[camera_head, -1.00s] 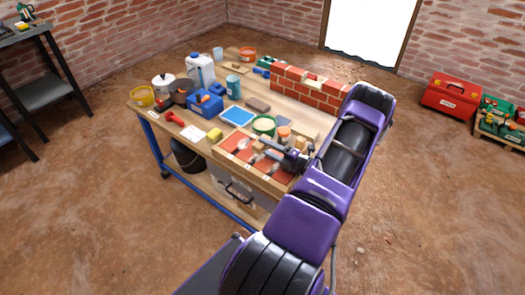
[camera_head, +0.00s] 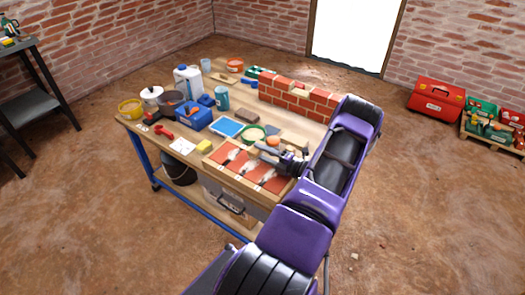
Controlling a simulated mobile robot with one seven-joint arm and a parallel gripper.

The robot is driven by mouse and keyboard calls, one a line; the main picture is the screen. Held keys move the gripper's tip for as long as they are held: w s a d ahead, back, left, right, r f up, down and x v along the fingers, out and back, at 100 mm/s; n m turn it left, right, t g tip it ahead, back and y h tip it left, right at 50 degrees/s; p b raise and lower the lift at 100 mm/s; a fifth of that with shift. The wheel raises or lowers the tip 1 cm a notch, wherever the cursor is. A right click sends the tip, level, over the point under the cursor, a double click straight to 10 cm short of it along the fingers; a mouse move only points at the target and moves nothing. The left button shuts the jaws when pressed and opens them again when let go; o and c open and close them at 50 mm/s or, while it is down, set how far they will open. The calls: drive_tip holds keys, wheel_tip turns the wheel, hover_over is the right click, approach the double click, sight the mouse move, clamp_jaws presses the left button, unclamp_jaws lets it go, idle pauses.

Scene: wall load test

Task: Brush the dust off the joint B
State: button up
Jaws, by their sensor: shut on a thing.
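A shallow wooden tray (camera_head: 246,183) with a red base lies at the near right of the workbench. Several pale, dusty streaks cross its red surface, including a middle one (camera_head: 250,167). Small white labels sit along its front edge, but I cannot read which is B. My gripper (camera_head: 271,154) is above the back right part of the tray. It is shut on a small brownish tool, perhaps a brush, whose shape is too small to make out.
A low brick wall (camera_head: 297,98) stands at the back right of the bench. Open floor surrounds the bench.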

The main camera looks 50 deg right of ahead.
drive_tip(key=shift+s+a+r+p, duration=0.15)
drive_tip(key=shift+a+p, duration=0.5)
drive_tip(key=shift+a, duration=0.95)
drive_tip(key=shift+s+a+r+p, duration=0.1)
drive_tip(key=shift+a+p, duration=0.5)
drive_tip(key=shift+a, duration=1)
drive_tip(key=shift+s+a+r+p, duration=0.15)
drive_tip(key=shift+a+p, duration=0.5)
drive_tip(key=shift+a, duration=0.95)
drive_tip(key=shift+r+p, duration=2.1)
drive_tip(key=shift+r, duration=0.85)
drive_tip(key=shift+r+p, duration=1.05)
drive_tip(key=shift+r, duration=0.45)
